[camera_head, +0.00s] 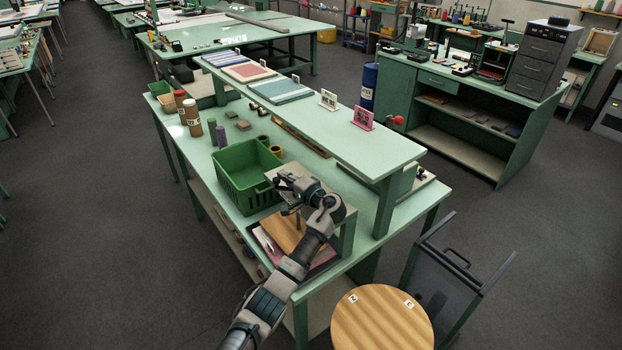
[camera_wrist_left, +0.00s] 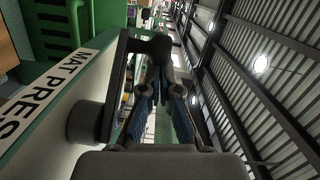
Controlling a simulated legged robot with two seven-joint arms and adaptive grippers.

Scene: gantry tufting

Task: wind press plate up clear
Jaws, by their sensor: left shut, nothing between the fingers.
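The mat press (camera_head: 345,232) stands at the near end of the green bench, with a pale top beam. Its wooden press plate (camera_head: 280,228) lies below the beam, partly hidden by my arm; its height above what lies under it is hard to judge. My left gripper (camera_head: 283,183) is at the top of the press. In the left wrist view, a dark crank (camera_wrist_left: 118,85) with a round hub (camera_wrist_left: 88,123) sits beside the label "MAT PRES" (camera_wrist_left: 45,95). My left gripper's fingers (camera_wrist_left: 163,75) are shut beside the crank arm; contact is unclear. My right gripper is not in view.
A green crate (camera_head: 248,170) stands just left of the press. A raised shelf (camera_head: 350,150) with mats and small signs runs along the bench. A round wooden stool (camera_head: 382,320) and a dark cart (camera_head: 450,275) stand in front. Dark floor is free at right.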

